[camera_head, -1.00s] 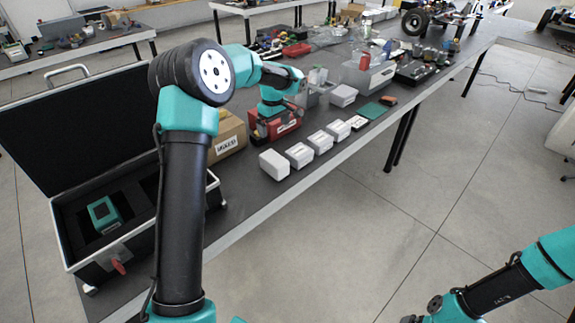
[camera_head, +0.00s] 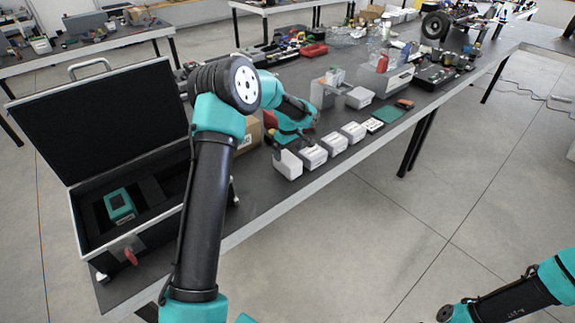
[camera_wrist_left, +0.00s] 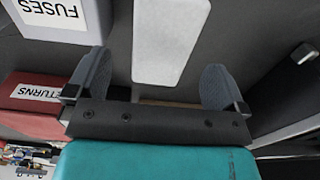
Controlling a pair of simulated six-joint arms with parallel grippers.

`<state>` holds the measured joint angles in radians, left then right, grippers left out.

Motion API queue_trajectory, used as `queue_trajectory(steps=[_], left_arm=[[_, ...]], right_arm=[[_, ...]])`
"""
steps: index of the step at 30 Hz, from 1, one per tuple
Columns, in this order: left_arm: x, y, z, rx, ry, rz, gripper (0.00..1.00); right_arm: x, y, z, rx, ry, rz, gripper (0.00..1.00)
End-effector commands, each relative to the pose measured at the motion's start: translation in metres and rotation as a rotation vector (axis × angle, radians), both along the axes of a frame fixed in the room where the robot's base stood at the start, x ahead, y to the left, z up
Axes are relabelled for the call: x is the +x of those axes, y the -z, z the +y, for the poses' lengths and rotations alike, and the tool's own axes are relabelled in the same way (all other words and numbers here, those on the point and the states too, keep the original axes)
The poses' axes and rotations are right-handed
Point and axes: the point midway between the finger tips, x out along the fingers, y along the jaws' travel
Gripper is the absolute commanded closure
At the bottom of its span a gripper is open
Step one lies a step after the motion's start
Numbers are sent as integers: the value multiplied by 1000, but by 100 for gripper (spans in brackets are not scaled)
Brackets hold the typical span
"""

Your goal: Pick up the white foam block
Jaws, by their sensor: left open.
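The white foam block (camera_head: 288,165) is a plain, unlabelled block at the near end of a row of white boxes on the dark table. In the left wrist view the block (camera_wrist_left: 170,42) lies between and beyond the two dark fingers, and they do not touch it. My left gripper (camera_wrist_left: 155,85) is open and empty. In the head view the left gripper (camera_head: 277,146) is just behind and above the block, mostly hidden by its wrist. My right arm shows at the lower right, but its gripper is out of view.
Several white boxes (camera_head: 333,143) continue the row. One labelled FUSES (camera_wrist_left: 55,12) and a red RETURNS box (camera_wrist_left: 40,105) are close by in the wrist view. An open black case (camera_head: 160,240) holding a teal device (camera_head: 119,206) stands left. The table's front edge is near the block.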

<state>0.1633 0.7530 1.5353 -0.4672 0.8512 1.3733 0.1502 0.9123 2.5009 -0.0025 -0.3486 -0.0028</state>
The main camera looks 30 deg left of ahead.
Motion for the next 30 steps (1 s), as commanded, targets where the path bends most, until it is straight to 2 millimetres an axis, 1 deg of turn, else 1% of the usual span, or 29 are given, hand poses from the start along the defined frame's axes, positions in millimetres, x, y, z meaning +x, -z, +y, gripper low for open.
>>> queue_trajectory(steps=[1,3,14,17,25,27,30], left_arm=[[0,5,0,0,0,0,1],[0,7,0,0,0,0,1],[0,10,0,0,-1,0,1],[-1,17,1,-1,-1,1,1],[-3,53,2,-1,0,3,1],[-2,58,2,-2,0,1,1],[-2,60,2,-1,0,-1,1]], right_arm=[[0,0,0,0,0,0,0],[0,0,0,0,0,0,0],[0,0,0,0,0,0,0],[0,0,0,0,0,0,0],[0,0,0,0,0,0,0],[0,0,0,0,0,0,0],[0,0,0,0,0,0,0]])
